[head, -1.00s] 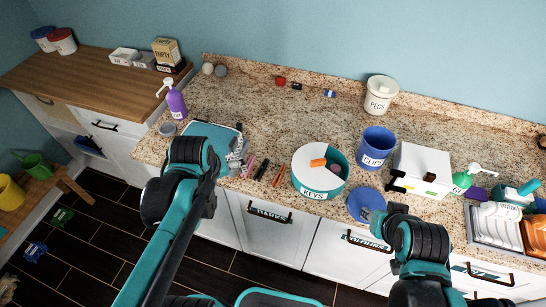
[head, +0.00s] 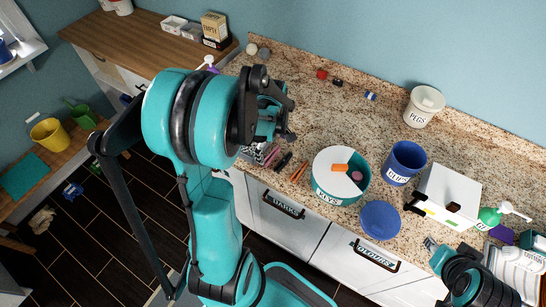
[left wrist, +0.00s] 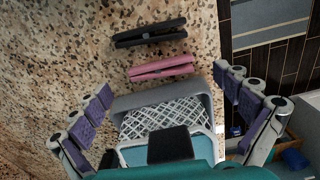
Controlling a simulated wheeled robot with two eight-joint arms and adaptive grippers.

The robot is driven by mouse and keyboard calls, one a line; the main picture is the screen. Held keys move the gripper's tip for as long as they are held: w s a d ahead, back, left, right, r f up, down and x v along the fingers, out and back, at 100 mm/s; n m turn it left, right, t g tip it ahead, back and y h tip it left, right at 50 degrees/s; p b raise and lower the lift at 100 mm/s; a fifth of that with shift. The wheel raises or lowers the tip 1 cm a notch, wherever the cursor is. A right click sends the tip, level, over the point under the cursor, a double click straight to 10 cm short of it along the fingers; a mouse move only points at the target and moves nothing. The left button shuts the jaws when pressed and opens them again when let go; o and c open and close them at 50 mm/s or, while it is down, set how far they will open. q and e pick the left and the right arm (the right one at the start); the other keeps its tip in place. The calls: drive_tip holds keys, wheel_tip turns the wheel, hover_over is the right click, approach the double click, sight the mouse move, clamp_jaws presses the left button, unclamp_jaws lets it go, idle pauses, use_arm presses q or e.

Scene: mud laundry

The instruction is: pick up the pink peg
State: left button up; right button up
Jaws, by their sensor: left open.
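The pink peg (left wrist: 161,68) lies on the speckled counter in the left wrist view, beside a grey tray with a white lattice (left wrist: 168,118). A black peg (left wrist: 150,32) lies parallel beyond it. In the head view the pink peg (head: 271,156) shows just below my left gripper (head: 280,115). In the left wrist view that gripper (left wrist: 163,84) is open and empty, its purple-padded fingers spread to either side of the tray, with the pink peg near the line between the tips. My right gripper (head: 438,254) is by the counter's front edge at lower right; its jaws are unclear.
The KEYS tub (head: 340,191), the blue CLIPS pot (head: 404,164), a blue lid (head: 380,221) and a white box (head: 447,197) stand further right. The white PEGS jar (head: 424,108) is at the back.

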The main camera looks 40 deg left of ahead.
use_arm(q)
wheel_tip(320, 180, down, 3)
drive_tip(key=shift+r+b, duration=0.1)
drive_tip(key=shift+b, duration=0.25)
drive_tip(key=c, duration=0.8)
drive_tip(key=shift+c, duration=0.2)
drive_tip(key=shift+r, duration=0.5)
drive_tip(key=r+p, duration=0.1)
drive_tip(key=r, duration=0.1)
drive_tip(key=d+r+p, duration=0.1)
drive_tip(key=r, duration=0.1)
drive_tip(key=shift+d, duration=0.1)
drive_tip(key=d+r+p, duration=0.2)
drive_tip(key=d+r, duration=0.4)
drive_tip(key=d, duration=0.4)
drive_tip(key=shift+s+d, duration=0.15)
drive_tip(key=shift+d, duration=0.15)
